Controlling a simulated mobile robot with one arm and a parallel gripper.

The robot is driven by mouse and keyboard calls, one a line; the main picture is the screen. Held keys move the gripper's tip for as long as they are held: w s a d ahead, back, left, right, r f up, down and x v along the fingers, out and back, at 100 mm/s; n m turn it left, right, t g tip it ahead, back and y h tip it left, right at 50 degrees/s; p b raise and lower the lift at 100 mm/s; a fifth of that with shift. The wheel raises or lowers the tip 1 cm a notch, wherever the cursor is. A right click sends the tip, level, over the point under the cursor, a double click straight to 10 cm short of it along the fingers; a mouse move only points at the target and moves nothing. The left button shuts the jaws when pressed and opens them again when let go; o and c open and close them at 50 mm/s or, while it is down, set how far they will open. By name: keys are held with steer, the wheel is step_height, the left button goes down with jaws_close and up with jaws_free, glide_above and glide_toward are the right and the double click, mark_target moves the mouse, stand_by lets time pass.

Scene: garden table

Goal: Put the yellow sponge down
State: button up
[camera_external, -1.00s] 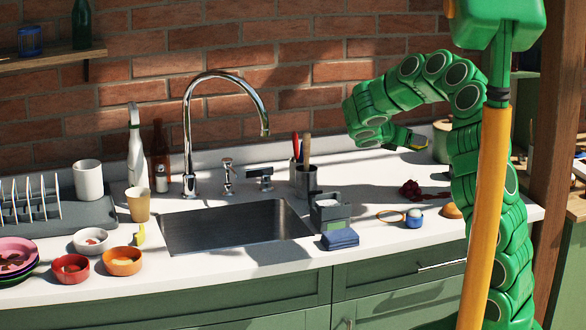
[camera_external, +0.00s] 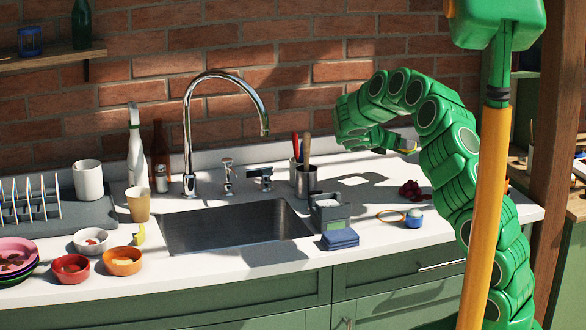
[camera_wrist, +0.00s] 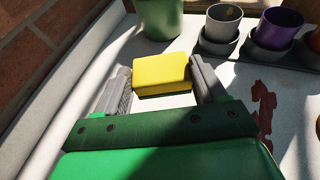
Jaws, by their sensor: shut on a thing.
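My gripper (camera_wrist: 161,82) is shut on the yellow sponge (camera_wrist: 162,70), which sits between the two grey fingers in the wrist view. In the external view my gripper (camera_external: 405,145) is at the back right of the counter, to the right of the sink; the sponge is too small and covered there to make out clearly. In the wrist view, pale counter shows around the sponge. I cannot tell exactly how high the sponge is above it.
A green pot (camera_wrist: 160,18), a grey cup (camera_wrist: 222,24) and a purple cup (camera_wrist: 277,30) stand beyond the sponge. Dark red pieces (camera_external: 410,190) lie on the counter (camera_external: 365,205). A grey caddy (camera_external: 329,212) stands by the sink (camera_external: 230,228). Bare counter lies between caddy and gripper.

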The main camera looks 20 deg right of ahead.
glide_above(392, 174)
steer(key=shift+s+f, duration=0.15)
steer(key=shift+f, duration=1)
steer(key=shift+s+f, duration=0.1)
steer(key=shift+f, duration=1.05)
steer(key=shift+f, duration=0.1)
steer(key=shift+w+f, duration=0.15)
steer(key=shift+w, duration=0.05)
steer(key=shift+f, duration=1.55)
steer(key=o, duration=1.3)
steer(key=shift+f, duration=0.1)
steer(key=shift+c, duration=0.2)
